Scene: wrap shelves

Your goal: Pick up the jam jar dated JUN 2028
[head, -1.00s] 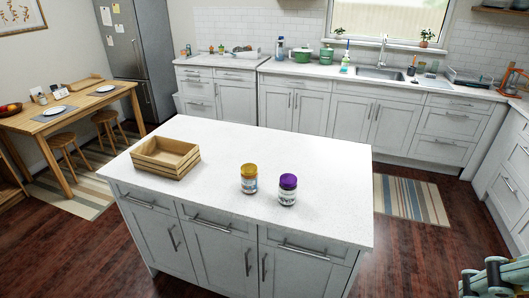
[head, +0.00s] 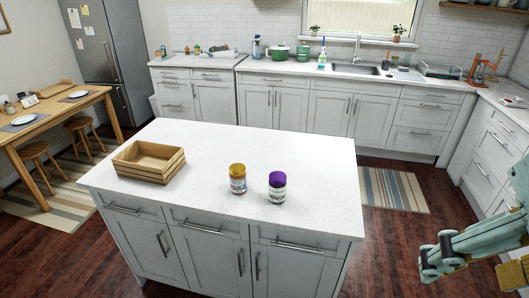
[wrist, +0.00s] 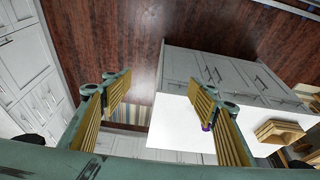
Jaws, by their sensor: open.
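A jar with a yellow-orange lid (head: 237,180) and a jar with a purple lid (head: 277,188) stand upright, a little apart, on the white island top (head: 300,150). Their labels are too small to read, so I cannot tell which is dated JUN 2028. My gripper (head: 430,264) is at the lower right in the head view, out beyond the island's right side and away from both jars. In the wrist view my gripper (wrist: 160,92) is open with nothing between its fingers. There, a bit of purple lid (wrist: 207,127) shows, mostly hidden by the right finger.
An open wooden crate (head: 149,161) stands at the island's left; it also shows in the wrist view (wrist: 279,130). Counters with a sink (head: 354,69) run along the back. Dark floor lies between my gripper and the island, with a striped rug (head: 394,190) behind.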

